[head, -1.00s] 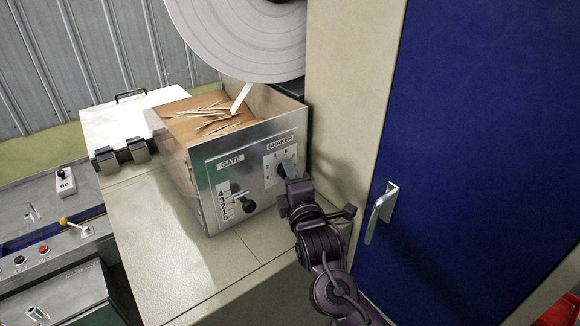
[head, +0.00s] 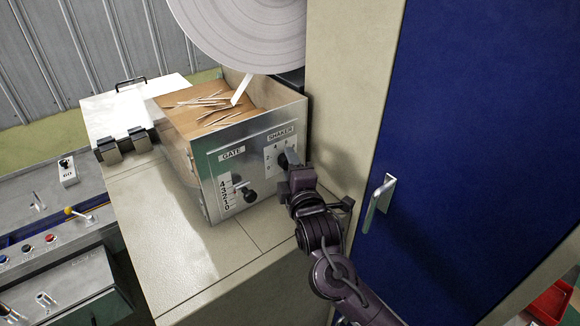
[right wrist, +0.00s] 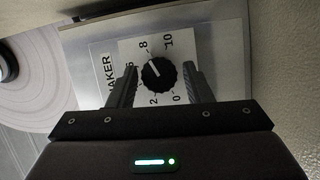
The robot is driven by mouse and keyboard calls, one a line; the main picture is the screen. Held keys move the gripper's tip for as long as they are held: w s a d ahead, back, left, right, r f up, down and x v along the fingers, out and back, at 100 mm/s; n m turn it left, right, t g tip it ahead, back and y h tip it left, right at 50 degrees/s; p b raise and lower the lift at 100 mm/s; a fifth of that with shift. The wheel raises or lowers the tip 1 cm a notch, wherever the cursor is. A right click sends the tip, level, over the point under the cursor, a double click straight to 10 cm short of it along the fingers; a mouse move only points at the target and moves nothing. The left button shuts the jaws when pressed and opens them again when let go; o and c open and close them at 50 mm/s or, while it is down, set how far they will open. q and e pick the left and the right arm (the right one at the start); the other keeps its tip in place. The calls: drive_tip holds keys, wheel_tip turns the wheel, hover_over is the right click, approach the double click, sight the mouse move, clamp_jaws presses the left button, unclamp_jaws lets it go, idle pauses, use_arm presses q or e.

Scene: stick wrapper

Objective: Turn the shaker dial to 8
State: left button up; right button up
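The shaker dial (right wrist: 158,75) is a round black knob on a white number plate (right wrist: 128,52) in the right wrist view. Its white mark points up and left, between the 6 and the 8. The 4 is hidden, and my left-hand finger partly covers the 6. My right gripper (right wrist: 160,72) is open, with one finger on each side of the dial and gaps between the fingers and the knob. In the head view my right gripper (head: 292,166) is at the dial (head: 287,157) on the front of the metal box (head: 208,155).
The gate slider (head: 245,192) with its black knob sits left of the shaker plate. Thin sticks (head: 212,105) lie in the box, below a big paper roll (head: 245,35). A blue door (head: 480,150) with a metal handle (head: 379,203) stands close on the right.

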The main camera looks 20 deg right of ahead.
drive_tip(key=shift+o, duration=0.9)
drive_tip(key=s+b, duration=0.3)
drive_tip(key=s, duration=0.4)
drive_tip(key=shift+s+a, duration=0.15)
drive_tip(key=shift+s, duration=0.25)
